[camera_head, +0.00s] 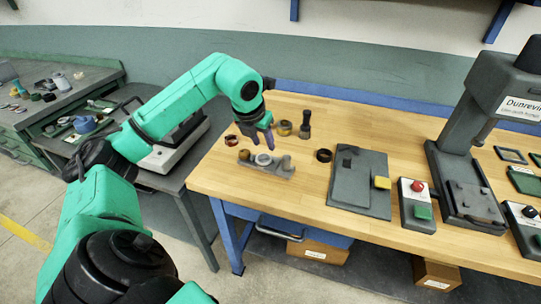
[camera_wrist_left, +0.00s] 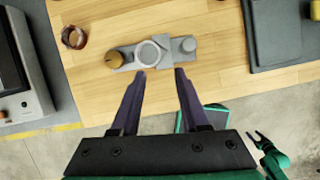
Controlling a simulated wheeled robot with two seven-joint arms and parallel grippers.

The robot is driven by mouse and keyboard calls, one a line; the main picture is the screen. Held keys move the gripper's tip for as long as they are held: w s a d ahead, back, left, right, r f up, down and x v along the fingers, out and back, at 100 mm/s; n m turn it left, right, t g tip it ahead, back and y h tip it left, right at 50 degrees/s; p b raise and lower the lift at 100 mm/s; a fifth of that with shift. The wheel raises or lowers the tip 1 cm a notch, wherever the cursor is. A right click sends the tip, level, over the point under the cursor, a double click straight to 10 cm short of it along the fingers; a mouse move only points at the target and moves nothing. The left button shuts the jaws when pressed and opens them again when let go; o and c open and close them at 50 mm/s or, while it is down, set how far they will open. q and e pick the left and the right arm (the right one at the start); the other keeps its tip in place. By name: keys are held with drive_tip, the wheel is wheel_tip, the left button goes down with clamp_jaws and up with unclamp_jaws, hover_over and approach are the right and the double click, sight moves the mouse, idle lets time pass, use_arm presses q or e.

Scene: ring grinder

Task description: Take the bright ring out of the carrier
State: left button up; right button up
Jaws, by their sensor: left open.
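The carrier (camera_head: 280,169) is a grey bar lying on the wooden bench near its left front edge. The bright ring (camera_head: 263,159) sits at its middle, and it also shows in the left wrist view as a pale ring (camera_wrist_left: 149,54). A brownish knob (camera_wrist_left: 115,59) stands at one end of the carrier and a grey knob (camera_wrist_left: 188,45) at the other. My left gripper (camera_head: 269,140) is open and empty above the carrier. In the left wrist view its fingertips (camera_wrist_left: 160,72) are spread just short of the ring.
A dark red ring (camera_head: 231,140) lies left of the carrier. A black ring (camera_head: 324,155), a brass-coloured piece (camera_head: 285,128) and a dark upright tool (camera_head: 305,124) stand nearby. A grey plate (camera_head: 350,190) and a button box (camera_head: 416,204) lie to the right.

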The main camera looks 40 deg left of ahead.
sight(270, 161)
use_arm(q)
drive_tip(key=p+x, duration=0.3)
drive_tip(key=x, duration=0.7)
drive_tip(key=shift+f+p, duration=0.2)
drive_tip(key=shift+p, duration=0.2)
drive_tip(key=shift+a+f, duration=0.1)
drive_tip(key=shift+f, duration=0.1)
drive_tip(key=shift+c, duration=1.2)
drive_tip(key=shift+w, duration=0.1)
clamp_jaws()
use_arm(e)
drive_tip(key=s+r, duration=0.1)
drive_tip(key=r, duration=0.1)
drive_tip(key=s+r, duration=0.2)
drive_tip(key=shift+a, duration=0.15)
drive_tip(key=shift+w, duration=0.25)
